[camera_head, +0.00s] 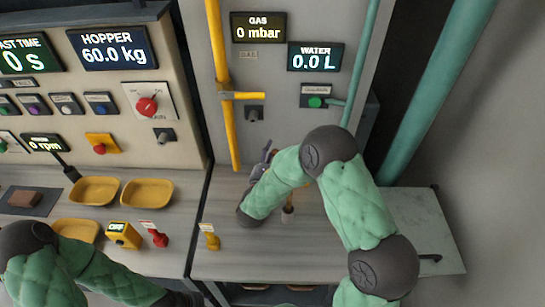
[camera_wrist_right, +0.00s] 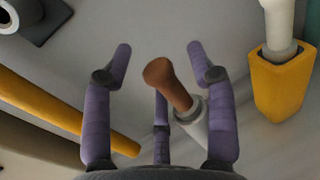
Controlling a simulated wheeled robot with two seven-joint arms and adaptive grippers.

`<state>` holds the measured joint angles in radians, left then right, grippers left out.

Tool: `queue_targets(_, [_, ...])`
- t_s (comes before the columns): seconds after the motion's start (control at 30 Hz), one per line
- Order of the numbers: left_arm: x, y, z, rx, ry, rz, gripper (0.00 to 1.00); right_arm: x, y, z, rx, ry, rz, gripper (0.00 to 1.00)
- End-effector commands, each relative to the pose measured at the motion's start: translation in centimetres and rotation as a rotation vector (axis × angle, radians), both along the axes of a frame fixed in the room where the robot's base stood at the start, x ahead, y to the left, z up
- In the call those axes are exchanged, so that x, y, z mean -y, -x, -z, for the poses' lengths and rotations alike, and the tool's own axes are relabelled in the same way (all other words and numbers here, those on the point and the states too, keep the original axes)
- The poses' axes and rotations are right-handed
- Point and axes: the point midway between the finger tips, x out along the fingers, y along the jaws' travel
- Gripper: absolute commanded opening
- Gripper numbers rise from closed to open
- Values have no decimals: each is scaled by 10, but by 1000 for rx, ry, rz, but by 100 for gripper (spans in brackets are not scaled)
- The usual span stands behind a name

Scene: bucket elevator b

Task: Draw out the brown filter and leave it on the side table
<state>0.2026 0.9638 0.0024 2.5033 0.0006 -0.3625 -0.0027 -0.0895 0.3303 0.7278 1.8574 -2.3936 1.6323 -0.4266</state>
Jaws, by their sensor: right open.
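A brown rounded peg, likely the brown filter (camera_wrist_right: 165,80), stands in a whitish sleeve (camera_wrist_right: 196,120) in the right wrist view. In the head view a small brown piece (camera_head: 288,209) shows on the grey bench, partly behind my right arm. My right gripper (camera_head: 264,160) is above the bench, partly hidden by its wrist. In the wrist view its purple fingers (camera_wrist_right: 159,52) are spread around the brown peg, without clear contact. The pale side surface (camera_head: 425,215), likely the side table, is at the right and bare. My left gripper (camera_head: 182,299) is at the bottom edge, mostly cut off.
A yellow pipe (camera_head: 230,130) runs down the grey panel beside the right gripper. A yellow holder with a white top (camera_wrist_right: 283,85) stands close by in the wrist view. Yellow trays (camera_head: 146,192) and a red valve (camera_head: 154,235) sit left.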

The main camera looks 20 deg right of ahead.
Motion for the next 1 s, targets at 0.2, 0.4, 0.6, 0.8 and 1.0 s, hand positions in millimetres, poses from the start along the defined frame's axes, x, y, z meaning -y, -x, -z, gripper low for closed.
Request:
queue_targets(0.2, [0, 0, 0, 0, 0, 0, 40, 0, 0, 0, 0, 0, 0, 40])
queue_targets(0.4, [0, 0, 0, 0, 0, 0, 40, 0, 1, 1, -1, 0, 0, 0])
queue_targets(0.6, [0, 0, 0, 0, 0, 0, 40, 0, 1, 1, -2, -1, 1, 0])
queue_targets(0.8, [0, 0, -1, 0, 0, 0, 40, 0, 1, -1, -4, -1, 1, 0])
queue_targets(1.0, [0, 0, -2, 0, 0, 0, 40, 0, 1, -4, -2, -1, 1, 0])
